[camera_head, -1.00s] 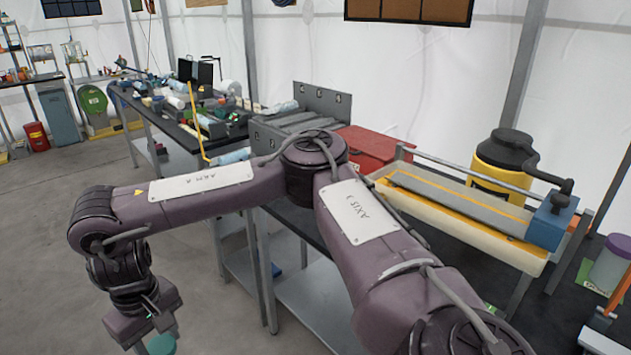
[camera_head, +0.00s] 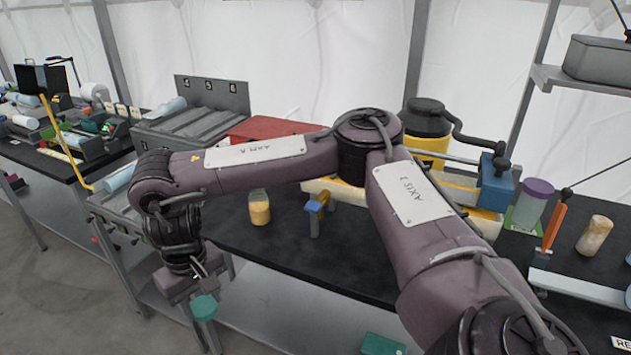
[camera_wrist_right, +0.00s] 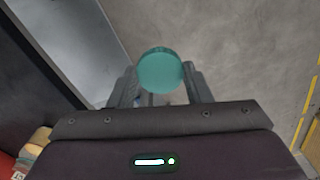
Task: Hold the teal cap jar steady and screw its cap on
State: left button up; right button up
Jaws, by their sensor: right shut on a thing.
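My right gripper (camera_head: 197,302) is shut on a round teal cap (camera_head: 204,306) and holds it low, in front of the workbench edge. In the right wrist view the cap (camera_wrist_right: 160,72) sits between the two fingertips, with grey floor behind it. A clear jar (camera_head: 259,207) with yellow-orange contents stands upright on the black bench, up and to the right of the gripper and apart from it. No teal cap shows on it; its rim is too small to judge. My left gripper is not in view.
A small blue-topped stand (camera_head: 317,214) is right of the jar. A red box (camera_head: 275,128) and a yellow drum (camera_head: 427,125) stand behind. A purple-lidded jar (camera_head: 531,205) is at the right. Black bench around the jar is clear.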

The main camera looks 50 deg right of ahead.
aim_at(259, 205)
jog(key=i+j+z, duration=0.2)
jog(key=z, duration=0.2)
jog(key=i+j+z, duration=0.3)
jog(key=z, duration=0.15)
jog(key=i+j+z, duration=0.15)
jog(key=j+z, duration=0.25)
